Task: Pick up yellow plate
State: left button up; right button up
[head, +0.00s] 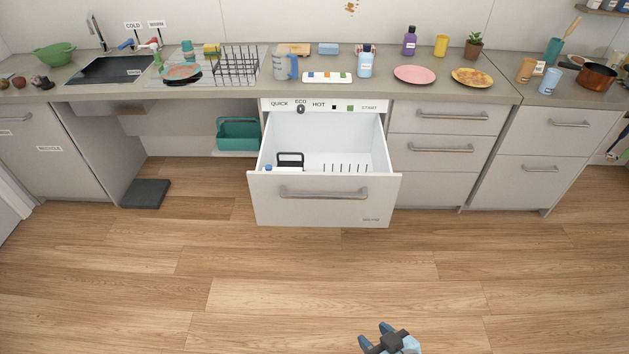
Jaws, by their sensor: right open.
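The yellow plate (472,78) lies flat on the counter, right of the pink plate (415,75). It has darker brownish patches on its top. My right gripper (376,337) shows at the bottom of the head view, low over the floor and far in front of the counter. Its fingers are apart with nothing between them. It is well away from the yellow plate. My left gripper is not in view.
A dishwasher drawer (325,207) is pulled open below the counter, sticking out over the floor. A yellow cup (441,46), a purple bottle (409,42) and a potted plant (474,45) stand behind the plates. A blue bottle (365,64) stands left of them.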

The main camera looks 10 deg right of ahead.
aim_at(473, 77)
jog(key=z, duration=1.35)
